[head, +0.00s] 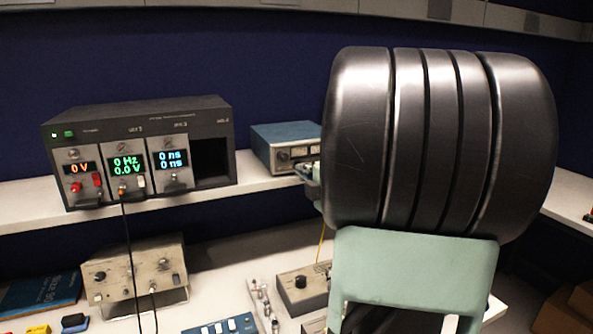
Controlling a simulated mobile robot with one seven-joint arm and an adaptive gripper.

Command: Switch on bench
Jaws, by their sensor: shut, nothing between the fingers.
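The bench instrument rack (150,112) is a dark box at the left of the white shelf. Its displays are lit: an orange 0 V display (78,168), a green 0 Hz, 0.0 V display (126,163) and a blue 0 ns display (172,159). A small green button (69,133) and a tiny green light show at its upper left. My dark, ribbed arm fills the right half of the view. My gripper (306,176) shows only in part at the arm's left edge, shut and empty, in front of the blue instrument. I cannot tell whether they touch.
A blue-topped instrument (285,134) stands right of the rack on the shelf (268,184). Below are a beige knobbed box (135,272), a smaller knobbed box (303,288) and a blue switch box (222,325). A black cable (128,240) hangs from the rack.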

